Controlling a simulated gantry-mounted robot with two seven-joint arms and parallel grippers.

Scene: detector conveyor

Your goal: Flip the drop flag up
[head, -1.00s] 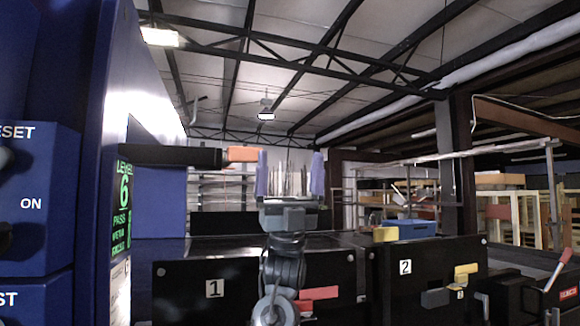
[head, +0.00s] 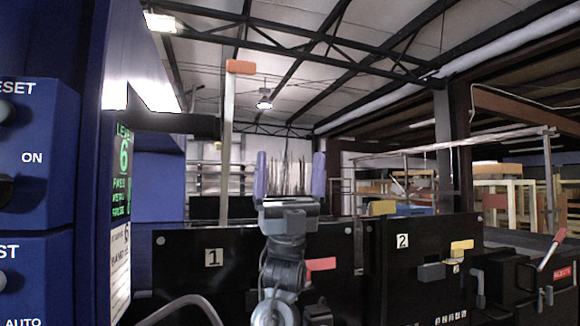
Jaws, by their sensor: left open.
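The drop flag is a thin upright pole (head: 227,150) with an orange tip (head: 240,67), standing left of my left gripper. Its lower end is at the top edge of the black panel marked 1 (head: 180,265). My left gripper (head: 290,180) points up with its two purple-grey fingers apart and nothing between them. It appears just right of the pole, with a visible gap in the picture. My right gripper is not in view.
A blue cabinet (head: 40,130) with knobs and a green display (head: 123,165) fills the left side. A black bar (head: 175,122) juts from it behind the pole. A black panel marked 2 (head: 425,285) has yellow and grey blocks. A red-handled lever (head: 552,250) stands at right.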

